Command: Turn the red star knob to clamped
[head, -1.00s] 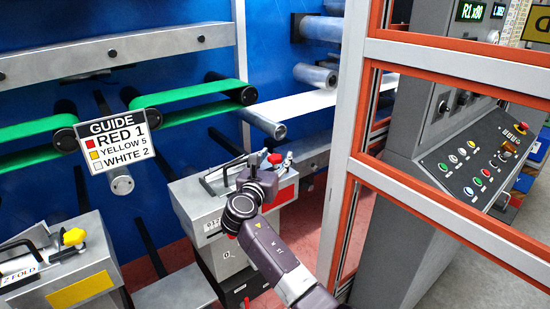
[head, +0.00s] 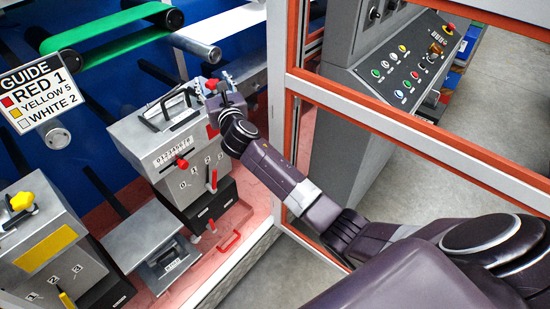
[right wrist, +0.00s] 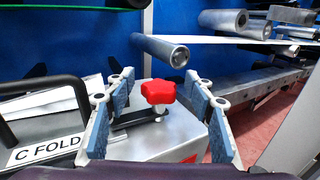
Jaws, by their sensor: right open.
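The red star knob (right wrist: 158,92) stands on a dark clamp arm on top of a grey machine unit labelled C FOLD (right wrist: 45,150). My right gripper (right wrist: 160,100) is open, with its blue-padded fingers on the left and right of the knob. In the right wrist view, gaps show between the pads and the knob. In the head view, the right gripper (head: 217,94) is at the top right of the grey unit (head: 150,155), and the red knob (head: 211,84) shows partly beside it. My left gripper is not in view.
An orange-edged frame (head: 293,90) stands right of the unit, close to my right arm. A control console (head: 400,75) is behind it. A second unit with a yellow knob (head: 21,201) is at the left. A guide sign (head: 43,90) and rollers (head: 200,50) are behind.

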